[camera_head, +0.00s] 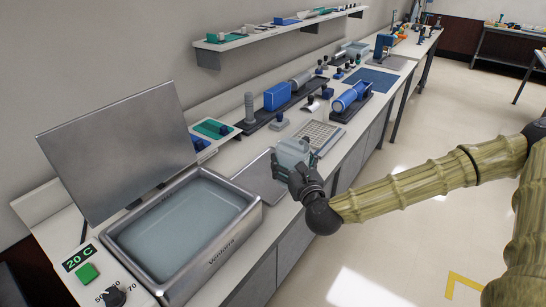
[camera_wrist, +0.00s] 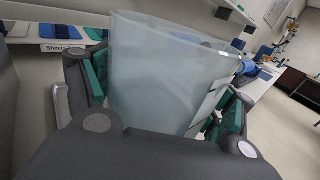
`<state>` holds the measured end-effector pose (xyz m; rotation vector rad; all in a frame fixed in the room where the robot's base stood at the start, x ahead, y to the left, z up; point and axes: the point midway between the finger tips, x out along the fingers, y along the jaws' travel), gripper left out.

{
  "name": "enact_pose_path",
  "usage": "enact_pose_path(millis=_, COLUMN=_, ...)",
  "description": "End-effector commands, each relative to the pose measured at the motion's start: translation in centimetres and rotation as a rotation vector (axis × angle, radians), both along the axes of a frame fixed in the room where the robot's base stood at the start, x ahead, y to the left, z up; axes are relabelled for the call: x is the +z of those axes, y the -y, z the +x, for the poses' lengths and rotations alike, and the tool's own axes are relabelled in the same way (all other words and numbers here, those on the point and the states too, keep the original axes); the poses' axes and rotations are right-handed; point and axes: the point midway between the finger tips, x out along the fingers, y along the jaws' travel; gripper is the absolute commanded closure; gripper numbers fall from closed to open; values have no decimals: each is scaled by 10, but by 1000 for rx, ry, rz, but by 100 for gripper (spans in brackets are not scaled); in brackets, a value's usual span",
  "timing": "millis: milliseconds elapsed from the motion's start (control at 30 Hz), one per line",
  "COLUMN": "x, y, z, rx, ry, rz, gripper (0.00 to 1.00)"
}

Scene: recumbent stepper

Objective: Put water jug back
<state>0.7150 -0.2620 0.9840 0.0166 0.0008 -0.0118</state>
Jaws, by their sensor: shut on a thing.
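The water jug (camera_head: 291,152) is a translucent pale grey-blue vessel. My gripper (camera_head: 301,178) is shut on it and holds it over the counter's front part, to the right of the water bath. In the wrist view the jug (camera_wrist: 170,70) stands between the green-padded fingers of my gripper (camera_wrist: 160,100), slightly tilted in the picture. Its lower part is hidden by my gripper. I cannot tell whether its base touches the counter.
A steel water bath (camera_head: 225,244) with a raised lid (camera_head: 120,150) fills the near left counter. A flat grey plate (camera_head: 258,180) lies beside the jug. A perforated tray (camera_head: 318,136), a blue cylinder device (camera_head: 350,97) and a blue block (camera_head: 277,95) stand farther back. A shelf (camera_head: 270,37) hangs above.

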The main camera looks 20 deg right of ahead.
Motion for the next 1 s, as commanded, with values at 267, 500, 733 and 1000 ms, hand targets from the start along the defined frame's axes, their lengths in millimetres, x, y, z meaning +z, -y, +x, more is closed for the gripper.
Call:
enact_pose_path(millis=267, x=-1, y=-18, z=46, rx=4, ry=2, rz=-1, gripper=75)
enact_pose_path(millis=500, x=-6, y=-27, z=71, rx=5, ry=1, rz=0, gripper=75)
enact_pose_path(millis=733, x=-6, y=-31, z=80, rx=4, ry=2, rz=-1, gripper=75)
enact_pose_path(millis=1000, x=-35, y=-31, z=82, rx=3, ry=-1, rz=0, gripper=75)
